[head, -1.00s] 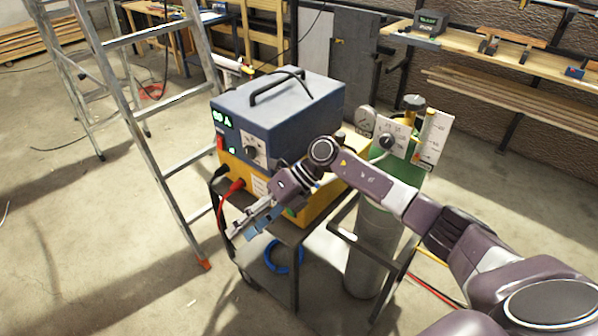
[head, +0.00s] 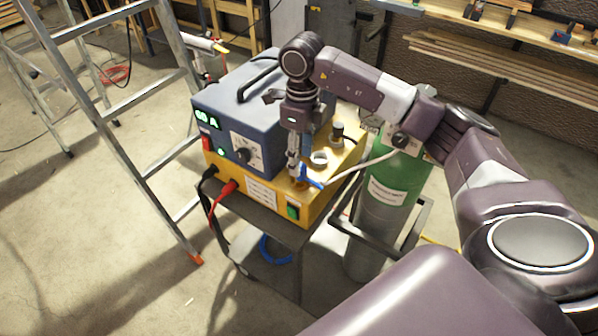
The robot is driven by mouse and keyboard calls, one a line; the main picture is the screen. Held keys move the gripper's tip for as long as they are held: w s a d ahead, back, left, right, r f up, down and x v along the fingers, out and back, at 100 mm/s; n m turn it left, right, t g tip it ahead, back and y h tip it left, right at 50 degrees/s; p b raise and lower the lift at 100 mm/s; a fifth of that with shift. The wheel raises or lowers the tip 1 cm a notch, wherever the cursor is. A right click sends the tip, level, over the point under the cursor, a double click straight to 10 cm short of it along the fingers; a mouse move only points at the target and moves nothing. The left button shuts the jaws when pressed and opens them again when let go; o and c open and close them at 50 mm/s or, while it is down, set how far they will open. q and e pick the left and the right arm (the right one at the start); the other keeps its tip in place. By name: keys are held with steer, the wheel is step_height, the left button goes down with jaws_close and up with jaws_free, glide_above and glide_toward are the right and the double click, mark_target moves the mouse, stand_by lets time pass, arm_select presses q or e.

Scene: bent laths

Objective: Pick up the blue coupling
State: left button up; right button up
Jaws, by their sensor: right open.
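A small blue piece, which looks like the blue coupling (head: 314,183), shows on the yellow lower part of the machine, near its front right edge. A pale hose meets it or passes close by. My right gripper (head: 297,172) points down over the yellow top just left of the blue piece. Its jaws are open, with the tips at or very near the blue piece. I cannot tell whether they touch it or stand around it. The fingers hide part of that spot. My left gripper is not in view.
The blue-grey machine box (head: 240,115) with a black handle stands close behind and left of the gripper. A green gas cylinder (head: 385,200) stands at the right. A metal ring (head: 319,158) sits on the yellow top. A ladder (head: 120,125) stands left, beside the cart (head: 262,232).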

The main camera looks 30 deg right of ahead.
mark_target(301, 167)
steer(key=shift+s+f+p, duration=0.3)
steer(key=shift+f+p, duration=0.35)
steer(key=shift+f, duration=0.3)
steer(key=f, duration=0.3)
steer(key=shift+w+p, duration=0.3)
steer(key=shift+p, duration=0.05)
steer(key=shift+f, duration=0.2)
steer(key=shift+c, duration=0.3)
steer(key=c, duration=0.8)
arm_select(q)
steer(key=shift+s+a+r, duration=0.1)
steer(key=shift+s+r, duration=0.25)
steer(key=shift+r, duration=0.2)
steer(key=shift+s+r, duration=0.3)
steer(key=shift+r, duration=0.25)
arm_select(e)
jaws_close()
